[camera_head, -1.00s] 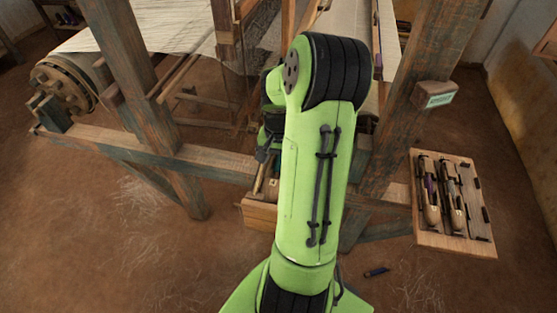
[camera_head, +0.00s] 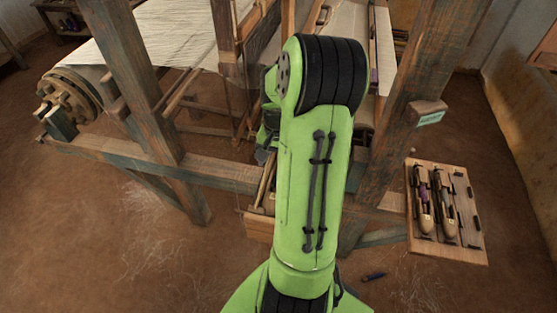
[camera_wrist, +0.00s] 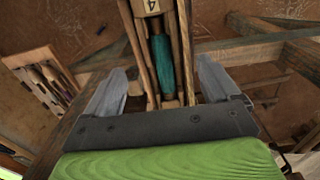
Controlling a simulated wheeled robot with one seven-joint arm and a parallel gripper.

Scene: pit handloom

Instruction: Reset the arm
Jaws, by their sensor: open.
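My gripper (camera_wrist: 160,70) is open in the wrist view, with its two grey fingers spread wide apart. Between and beyond them is a wooden holder with long rails and a teal bobbin-like piece (camera_wrist: 162,62) in its middle. I cannot tell how far it is from the fingers, but nothing is gripped. A small tag marked 4 (camera_wrist: 146,6) sits at the top of the holder. In the head view my green arm stands bent in front of the loom and hides most of my gripper. A wooden box (camera_head: 259,228) shows beside the arm.
The loom's posts (camera_head: 140,85) and low beam (camera_head: 215,171) stand close around my arm. A wooden board (camera_head: 447,250) with shuttles (camera_head: 422,206) lies at the right. A small dark purple-blue item (camera_head: 374,276) is on the floor. The floor at the left front is clear.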

